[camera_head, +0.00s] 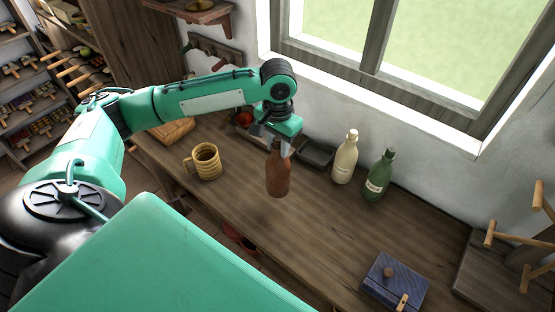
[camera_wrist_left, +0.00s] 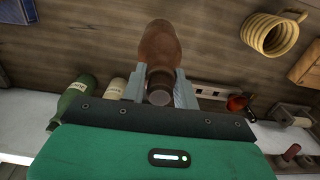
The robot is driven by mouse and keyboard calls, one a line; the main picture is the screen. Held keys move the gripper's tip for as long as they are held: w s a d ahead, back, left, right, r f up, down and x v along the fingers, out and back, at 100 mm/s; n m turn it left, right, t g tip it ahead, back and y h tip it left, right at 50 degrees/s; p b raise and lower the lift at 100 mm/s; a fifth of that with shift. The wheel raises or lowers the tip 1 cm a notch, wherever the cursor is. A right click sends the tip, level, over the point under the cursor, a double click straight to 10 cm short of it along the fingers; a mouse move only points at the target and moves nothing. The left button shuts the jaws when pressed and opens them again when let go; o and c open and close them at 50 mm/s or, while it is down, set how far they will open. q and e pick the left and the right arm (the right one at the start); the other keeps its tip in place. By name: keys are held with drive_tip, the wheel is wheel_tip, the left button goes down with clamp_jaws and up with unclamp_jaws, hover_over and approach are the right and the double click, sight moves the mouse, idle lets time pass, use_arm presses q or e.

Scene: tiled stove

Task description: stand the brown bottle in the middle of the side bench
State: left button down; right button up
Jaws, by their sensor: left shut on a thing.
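The brown bottle (camera_head: 278,175) is upright in the head view, with its neck between the fingers of my left gripper (camera_head: 279,145). My left gripper is shut on the neck from above. In the left wrist view the bottle (camera_wrist_left: 158,45) shows between the two grey fingers (camera_wrist_left: 160,90). The wooden side bench (camera_head: 255,225) runs along the wall under the window. The bottle is over the bench; I cannot tell for sure whether its base touches the top. My right gripper is not in view.
A yellow ribbed mug (camera_head: 204,162) stands left of the bottle. A dark tray (camera_head: 317,152), a cream bottle (camera_head: 345,160) and a green bottle (camera_head: 379,176) stand along the wall. A blue box (camera_head: 396,280) lies at the lower right. The bench between is clear.

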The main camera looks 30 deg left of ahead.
sight(278, 162)
use_arm(q)
wheel_tip(278, 162, down, 3)
drive_tip(key=shift+r, duration=0.1)
drive_tip(key=shift+f+p, duration=0.5)
drive_tip(key=shift+f, duration=1.7)
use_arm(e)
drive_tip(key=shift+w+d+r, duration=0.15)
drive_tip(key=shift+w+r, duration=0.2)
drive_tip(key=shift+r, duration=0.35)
use_arm(q)
drive_tip(key=c, duration=1.1)
unclamp_jaws()
drive_tip(key=shift+s+f, duration=0.1)
drive_tip(key=shift+o, duration=0.2)
drive_tip(key=shift+r, duration=0.25)
wheel_tip(278, 162, up, 12)
drive_tip(key=shift+f+b, duration=0.1)
drive_tip(key=shift+b, duration=1.15)
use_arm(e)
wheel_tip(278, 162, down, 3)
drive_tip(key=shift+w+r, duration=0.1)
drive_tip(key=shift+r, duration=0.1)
